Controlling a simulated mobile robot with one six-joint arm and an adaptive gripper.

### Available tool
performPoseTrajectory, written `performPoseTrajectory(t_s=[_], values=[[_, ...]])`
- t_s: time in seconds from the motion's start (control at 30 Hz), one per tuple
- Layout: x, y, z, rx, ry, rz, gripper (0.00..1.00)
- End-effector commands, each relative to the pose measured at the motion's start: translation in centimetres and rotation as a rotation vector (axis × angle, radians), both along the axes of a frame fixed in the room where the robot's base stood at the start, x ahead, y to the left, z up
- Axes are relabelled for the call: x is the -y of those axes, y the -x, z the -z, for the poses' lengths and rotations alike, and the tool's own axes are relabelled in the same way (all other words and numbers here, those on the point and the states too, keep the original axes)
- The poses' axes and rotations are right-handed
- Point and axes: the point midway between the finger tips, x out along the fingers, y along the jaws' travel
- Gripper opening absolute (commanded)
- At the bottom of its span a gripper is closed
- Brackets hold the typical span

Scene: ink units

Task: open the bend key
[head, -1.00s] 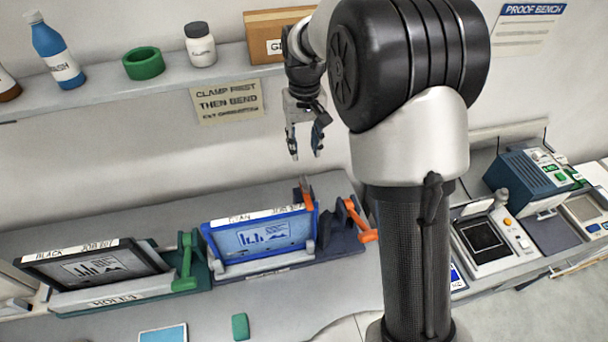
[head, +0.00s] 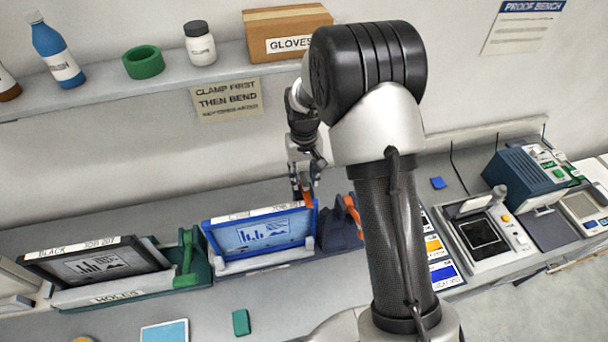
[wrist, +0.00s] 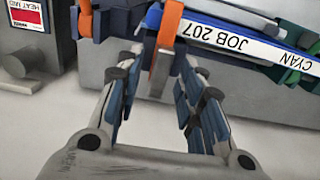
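An orange lever with a grey metal end (wrist: 170,28), which I take as the bend key, stands at the end of the blue-framed cyan plate, labelled "CYAN JOB 207" (wrist: 240,44). In the head view the lever (head: 309,201) is at the plate's upper right corner, partly covered by my fingers. My gripper (head: 303,192) is down at it. In the wrist view my gripper (wrist: 160,82) is open, with the lever's metal end between or just beyond the fingertips. No firm contact shows. A second orange lever (head: 353,212) stands right of it.
A black plate in a green holder (head: 95,265) lies to the left. A shelf (head: 110,94) with bottles and a gloves box (head: 289,30) runs above my gripper. A proofing device (head: 485,240) stands right. A small green block (head: 240,322) lies in front.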

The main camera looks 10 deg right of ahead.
Motion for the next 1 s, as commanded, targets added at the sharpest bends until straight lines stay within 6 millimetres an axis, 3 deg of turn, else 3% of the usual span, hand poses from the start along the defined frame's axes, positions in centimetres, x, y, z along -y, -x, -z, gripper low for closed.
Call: performPoseTrajectory(t_s=[0.57, 1.0], values=[[0.0, 0.01, -0.04, 0.0, 0.0, 0.0, 0.0], [0.0, 0.0, -0.05, 0.0, 0.0, 0.0, 0.0]])
